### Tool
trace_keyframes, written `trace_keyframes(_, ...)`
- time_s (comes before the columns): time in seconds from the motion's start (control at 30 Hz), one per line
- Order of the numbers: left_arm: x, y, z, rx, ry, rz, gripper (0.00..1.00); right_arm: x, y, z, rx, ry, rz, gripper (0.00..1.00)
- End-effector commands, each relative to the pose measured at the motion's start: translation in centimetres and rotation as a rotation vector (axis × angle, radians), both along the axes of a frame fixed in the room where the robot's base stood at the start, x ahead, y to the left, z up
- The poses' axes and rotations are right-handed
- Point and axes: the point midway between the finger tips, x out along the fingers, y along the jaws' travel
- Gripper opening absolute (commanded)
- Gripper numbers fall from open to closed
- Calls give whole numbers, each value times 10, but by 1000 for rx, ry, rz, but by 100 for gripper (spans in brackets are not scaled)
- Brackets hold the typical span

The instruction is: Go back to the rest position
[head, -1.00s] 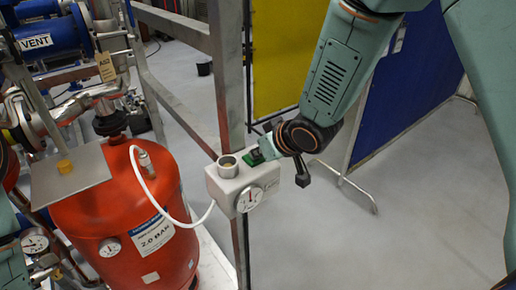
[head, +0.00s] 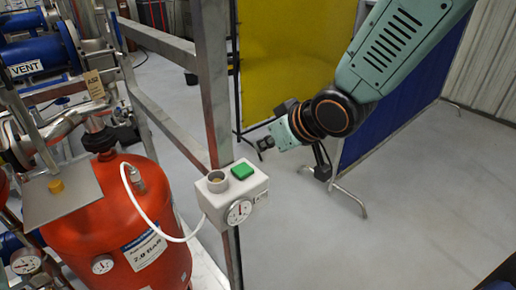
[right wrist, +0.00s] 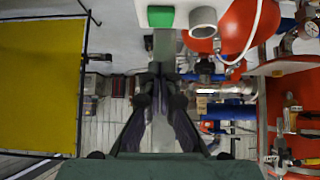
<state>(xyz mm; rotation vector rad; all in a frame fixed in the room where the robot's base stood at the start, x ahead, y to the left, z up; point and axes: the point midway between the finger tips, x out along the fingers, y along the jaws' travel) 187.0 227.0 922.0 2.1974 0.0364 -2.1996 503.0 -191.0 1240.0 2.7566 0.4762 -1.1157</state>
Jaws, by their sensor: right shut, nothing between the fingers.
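My right gripper (head: 264,147) is shut and empty, at the end of my teal right arm that reaches in from the top right of the head view. It is in the air to the right of the steel post and above and behind the small grey box. In the right wrist view my right gripper (right wrist: 160,78) has its dark fingers together with nothing between them. My left gripper is not in view.
The grey box (head: 251,191) carries a green button (head: 242,171), a round cup and a gauge. A red tank (head: 110,225) stands at left. A steel post (head: 214,95) rises behind the box. Yellow (head: 290,60) and blue panels stand behind my right arm. The floor at right is clear.

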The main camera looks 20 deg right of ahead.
Motion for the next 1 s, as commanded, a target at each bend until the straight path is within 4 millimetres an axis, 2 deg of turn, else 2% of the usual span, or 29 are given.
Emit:
trace_keyframes(0.6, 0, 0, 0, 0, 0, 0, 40, -4, -1, 3, -2, -1, 4, 0)
trace_keyframes(0.77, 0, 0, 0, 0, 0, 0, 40, 3, 0, 12, 28, -59, -21, 0)
trace_keyframes(0.8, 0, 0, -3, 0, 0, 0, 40, 4, 0, 8, 42, -70, -44, 0)
trace_keyframes(1.0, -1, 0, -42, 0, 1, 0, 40, -14, -7, -90, 68, 14, -140, 0)
